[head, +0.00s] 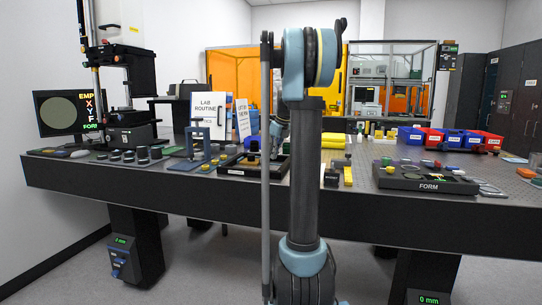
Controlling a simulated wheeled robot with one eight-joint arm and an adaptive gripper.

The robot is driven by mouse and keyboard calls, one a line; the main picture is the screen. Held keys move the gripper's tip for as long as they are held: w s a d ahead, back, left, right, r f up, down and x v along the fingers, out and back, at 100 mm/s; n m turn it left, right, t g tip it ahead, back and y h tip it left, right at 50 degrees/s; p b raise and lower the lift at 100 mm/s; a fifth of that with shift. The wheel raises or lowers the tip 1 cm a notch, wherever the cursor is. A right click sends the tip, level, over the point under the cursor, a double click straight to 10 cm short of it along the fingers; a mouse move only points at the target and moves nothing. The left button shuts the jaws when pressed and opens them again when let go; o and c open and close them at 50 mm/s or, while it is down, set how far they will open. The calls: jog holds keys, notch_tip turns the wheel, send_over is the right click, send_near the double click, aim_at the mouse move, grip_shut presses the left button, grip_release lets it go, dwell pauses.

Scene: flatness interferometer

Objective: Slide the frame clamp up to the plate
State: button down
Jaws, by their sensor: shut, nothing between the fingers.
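My gripper (274,153) is small in the head view, low over a black tray (235,172) near the middle of the bench. It is shut and empty, and my own arm partly hides it. A blue-grey upright frame (207,134) on a flat base stands just left of the tray, apart from my gripper. I cannot tell for sure which part is the frame clamp or which is the plate. Small parts in the tray by my gripper are too small and too covered to make out.
A monitor (69,112) and a tall column instrument (127,70) stand at the left. Signs (208,112) stand behind the tray. Right of my arm are yellow blocks (333,140), a black FORM tray (428,181) and red and blue bins (452,138).

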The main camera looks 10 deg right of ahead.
jog(key=shift+s, duration=0.1)
jog(key=shift+s+d, duration=0.2)
jog(key=shift+d, duration=0.05)
jog(key=s+d, duration=0.2)
jog(key=s, duration=0.1)
jog(key=shift+r, duration=0.4)
jog(key=v, duration=0.7)
jog(key=shift+w+d+n+g+y, duration=0.7)
jog(key=shift+w+d+n+y, duration=0.15)
jog(key=shift+w+n, duration=1.85)
jog(key=x, duration=1)
jog(key=shift+s+d+f, duration=0.1)
jog(key=shift+f, duration=0.3)
